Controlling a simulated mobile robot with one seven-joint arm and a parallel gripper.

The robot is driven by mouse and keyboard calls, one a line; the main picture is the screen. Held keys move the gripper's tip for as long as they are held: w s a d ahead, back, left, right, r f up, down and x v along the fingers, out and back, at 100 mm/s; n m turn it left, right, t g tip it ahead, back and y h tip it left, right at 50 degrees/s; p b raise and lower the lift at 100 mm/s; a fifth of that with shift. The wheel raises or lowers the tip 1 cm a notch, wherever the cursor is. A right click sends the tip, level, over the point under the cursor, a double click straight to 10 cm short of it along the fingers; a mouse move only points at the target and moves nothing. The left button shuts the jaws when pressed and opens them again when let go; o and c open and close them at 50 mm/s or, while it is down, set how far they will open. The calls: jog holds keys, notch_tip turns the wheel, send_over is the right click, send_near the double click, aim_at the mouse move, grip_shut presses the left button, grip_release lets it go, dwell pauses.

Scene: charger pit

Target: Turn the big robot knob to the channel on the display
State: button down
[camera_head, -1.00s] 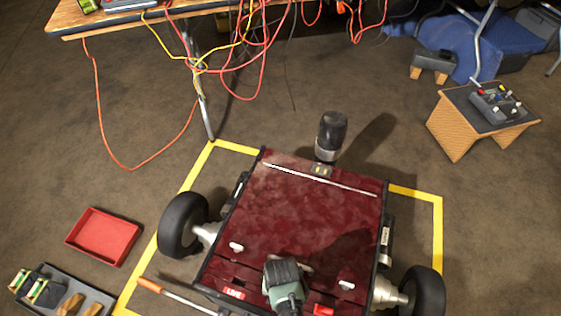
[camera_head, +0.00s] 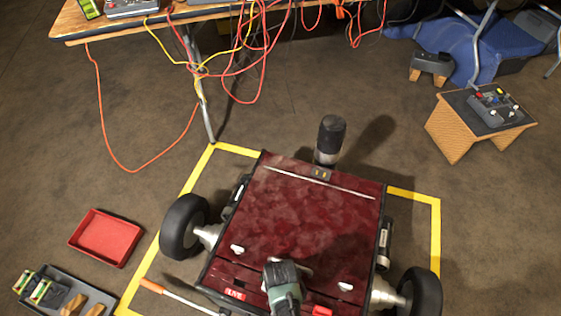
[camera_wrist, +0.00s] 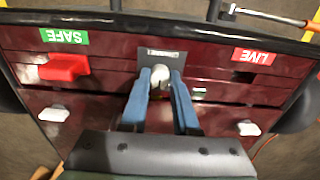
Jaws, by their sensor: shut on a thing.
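The big robot (camera_head: 300,215) is a dark red, wheeled box in the lower middle of the head view. In the wrist view its panel (camera_wrist: 110,70) carries a pale round knob (camera_wrist: 161,77). My gripper (camera_wrist: 161,73) has its two blue fingers shut on this knob, one on each side. The fingers partly hide it, and I cannot read which way it points. A small grey plate (camera_wrist: 162,53) with dark marks sits just beyond the knob; its text is unreadable. In the head view my gripper (camera_head: 283,280) is over the robot's near end and covers the knob.
A red switch (camera_wrist: 64,68) sits by the green SAFE label (camera_wrist: 64,36); a red LIVE label (camera_wrist: 253,56) is across from it. White handles (camera_wrist: 53,113) flank the panel. A red tray (camera_head: 105,236) and a screwdriver (camera_head: 175,295) lie left. Cables hang from the table (camera_head: 120,25).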

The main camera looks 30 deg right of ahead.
jog(key=m+p, duration=0.2)
jog(key=m, duration=0.2)
jog(key=shift+r+m, duration=0.1)
jog(key=shift+m, duration=0.2)
jog(key=m+p, duration=0.1)
jog(key=m, duration=0.3)
jog(key=shift+m, duration=0.3)
jog(key=c, duration=0.7)
grip_release()
jog(key=shift+o, duration=0.2)
notch_tip(320, 180, up, 13)
jog(key=p, duration=0.7)
jog(key=shift+w, duration=0.2)
jog(key=shift+a+f, duration=0.1)
jog(key=shift+f, duration=0.1)
